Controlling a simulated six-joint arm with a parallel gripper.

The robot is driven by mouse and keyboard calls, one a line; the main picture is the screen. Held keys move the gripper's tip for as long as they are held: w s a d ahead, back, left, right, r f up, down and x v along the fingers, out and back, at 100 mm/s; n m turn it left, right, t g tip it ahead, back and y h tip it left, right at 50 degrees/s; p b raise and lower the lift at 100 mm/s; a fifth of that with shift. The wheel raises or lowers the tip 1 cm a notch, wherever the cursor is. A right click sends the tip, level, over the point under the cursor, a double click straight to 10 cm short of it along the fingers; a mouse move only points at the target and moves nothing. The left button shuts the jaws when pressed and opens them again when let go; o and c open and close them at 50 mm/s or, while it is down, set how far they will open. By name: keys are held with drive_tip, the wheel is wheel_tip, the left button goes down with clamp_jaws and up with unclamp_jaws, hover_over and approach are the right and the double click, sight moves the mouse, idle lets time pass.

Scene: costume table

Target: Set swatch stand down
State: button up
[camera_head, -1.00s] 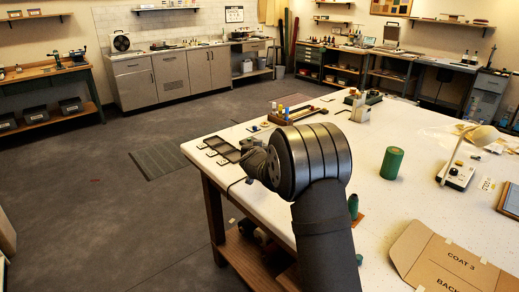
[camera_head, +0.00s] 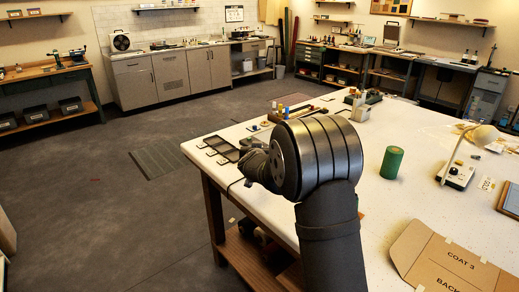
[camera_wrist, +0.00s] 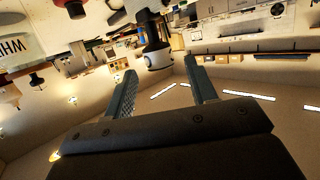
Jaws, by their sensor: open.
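No thing in view can be surely told as the swatch stand. A dark flat tray-like piece (camera_head: 222,149) lies at the white table's left edge, with small pale-faced pieces beside it; I cannot tell if it is the stand. My gripper (camera_head: 252,162) is over that edge, close to the tray-like piece in the picture, and is partly hidden by my thick wrist. In the wrist view my gripper (camera_wrist: 162,88) shows two separated fingers, open, with nothing held between them.
The white table (camera_head: 340,135) carries a green cylinder (camera_head: 393,163), a lamp (camera_head: 484,136), a cardboard pattern piece (camera_head: 450,262) and a wooden tray (camera_head: 297,113) of tools at its far left. The table's middle is mostly clear. Open floor lies to the left.

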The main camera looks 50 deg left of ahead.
drive_tip(key=v, duration=0.8)
drive_tip(key=shift+s+d, duration=0.2)
drive_tip(key=shift+w+a, duration=0.1)
drive_tip(key=x, duration=1.1)
drive_tip(key=shift+w+a, duration=0.1)
drive_tip(key=shift+w+a+f, duration=0.2)
drive_tip(key=shift+a+f, duration=0.05)
drive_tip(key=shift+r, duration=0.2)
drive_tip(key=shift+d, duration=0.1)
